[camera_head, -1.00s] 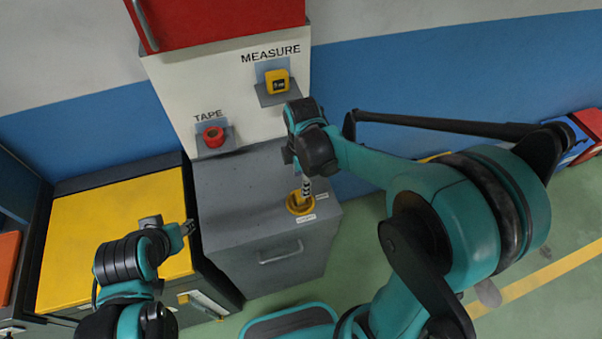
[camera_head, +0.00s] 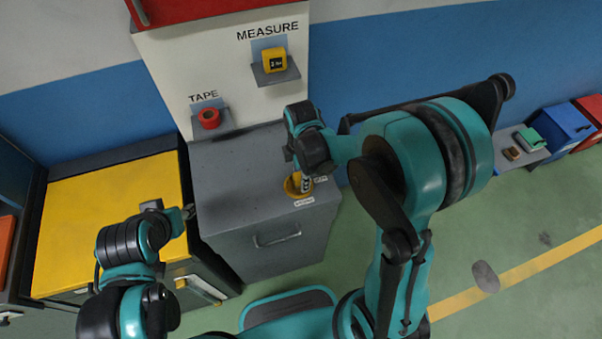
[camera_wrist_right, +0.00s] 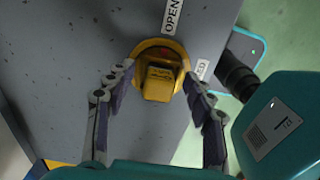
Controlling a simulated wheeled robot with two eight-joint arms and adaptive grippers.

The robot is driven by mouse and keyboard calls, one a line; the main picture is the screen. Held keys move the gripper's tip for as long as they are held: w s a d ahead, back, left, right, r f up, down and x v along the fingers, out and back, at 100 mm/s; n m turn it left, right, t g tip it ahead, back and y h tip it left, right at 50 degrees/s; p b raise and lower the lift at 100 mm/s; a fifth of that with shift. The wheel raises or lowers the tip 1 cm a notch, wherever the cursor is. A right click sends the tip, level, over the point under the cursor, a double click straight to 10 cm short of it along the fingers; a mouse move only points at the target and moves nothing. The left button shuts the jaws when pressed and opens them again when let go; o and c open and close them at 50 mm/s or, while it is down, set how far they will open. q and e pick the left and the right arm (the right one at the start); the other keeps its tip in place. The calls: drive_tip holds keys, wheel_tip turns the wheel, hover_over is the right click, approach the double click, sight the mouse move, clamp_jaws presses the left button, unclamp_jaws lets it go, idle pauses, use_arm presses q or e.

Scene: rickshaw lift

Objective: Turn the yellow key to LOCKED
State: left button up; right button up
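The yellow key (camera_wrist_right: 159,83) stands in a round yellow ring (camera_wrist_right: 163,49) on the grey cabinet top; in the head view the ring (camera_head: 291,190) is partly covered by my right gripper (camera_head: 303,181). In the right wrist view my right gripper (camera_wrist_right: 157,82) is open, one finger on each side of the key with gaps to it. A white OPEN label (camera_wrist_right: 172,15) lies above the ring. A second label ending in "ED" (camera_wrist_right: 202,69) is partly hidden by the right finger. My left gripper (camera_head: 188,212) is beside the yellow-topped cabinet, its opening unclear.
The grey cabinet (camera_head: 235,190) has a front handle. Above it a panel holds a red tape roll (camera_head: 209,118) and a yellow measure (camera_head: 274,60) on small shelves. A yellow-topped cabinet (camera_head: 110,210) stands left. Green floor is open at right, with coloured boxes (camera_head: 566,125) along the wall.

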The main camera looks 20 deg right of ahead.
clamp_jaws()
drive_tip(key=m, duration=0.3)
drive_tip(key=shift+s+m, duration=0.15)
drive_tip(key=shift+m, duration=0.15)
drive_tip(key=m+b, duration=0.1)
drive_tip(key=m, duration=0.2)
drive_tip(key=shift+s+m, duration=0.1)
drive_tip(key=shift+m, duration=0.2)
drive_tip(key=shift+a+m, duration=0.1)
drive_tip(key=shift+m, duration=0.9)
drive_tip(key=shift+s+m, duration=0.1)
drive_tip(key=shift+m, duration=0.7)
